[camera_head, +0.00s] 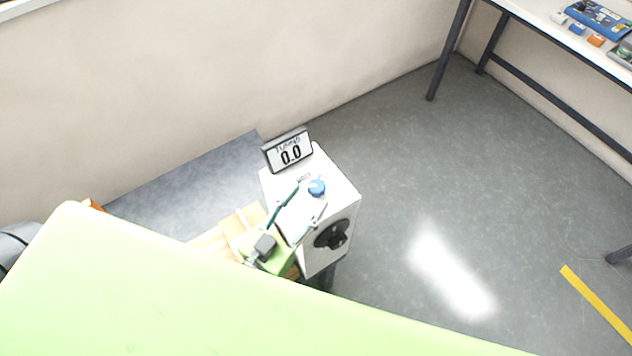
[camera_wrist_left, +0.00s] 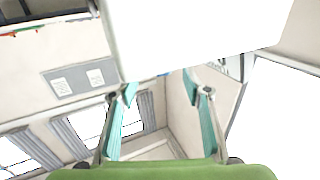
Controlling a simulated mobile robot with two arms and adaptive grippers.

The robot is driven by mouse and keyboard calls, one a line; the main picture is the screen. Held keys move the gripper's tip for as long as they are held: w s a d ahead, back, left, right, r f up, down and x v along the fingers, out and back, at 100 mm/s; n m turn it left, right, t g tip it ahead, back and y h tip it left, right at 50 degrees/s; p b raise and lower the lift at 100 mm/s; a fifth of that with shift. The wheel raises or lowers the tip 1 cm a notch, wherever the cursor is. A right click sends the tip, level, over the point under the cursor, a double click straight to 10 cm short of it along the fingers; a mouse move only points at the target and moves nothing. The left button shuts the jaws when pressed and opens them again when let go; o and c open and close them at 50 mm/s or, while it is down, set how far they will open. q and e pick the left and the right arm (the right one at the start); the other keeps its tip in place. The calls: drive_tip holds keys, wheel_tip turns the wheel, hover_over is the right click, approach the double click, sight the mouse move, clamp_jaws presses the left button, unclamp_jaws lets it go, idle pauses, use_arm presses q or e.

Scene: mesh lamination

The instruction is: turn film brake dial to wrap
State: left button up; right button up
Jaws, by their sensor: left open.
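A white machine box (camera_head: 345,195) stands near the middle of the head view. A blue knob (camera_head: 317,187) is on its top, and a round black dial (camera_head: 333,234) is on its side face. I cannot tell which one is the film brake dial, nor read any marks around them. My left gripper (camera_head: 309,199) is over the box top, with its teal fingers spread and its tips close to the blue knob. Contact cannot be told. In the left wrist view the gripper (camera_wrist_left: 160,90) is open with nothing visible between the fingers. My right gripper is not in view.
A grey surface (camera_head: 190,185) lies left of the box, along the wall. A table (camera_head: 545,12) with small items is at the upper right. The floor right of the box is clear.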

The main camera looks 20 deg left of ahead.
sight(312, 193)
use_arm(q)
drive_tip(key=shift+p+x, duration=0.4)
drive_tip(key=shift+x, duration=1.9)
drive_tip(key=c, duration=1.1)
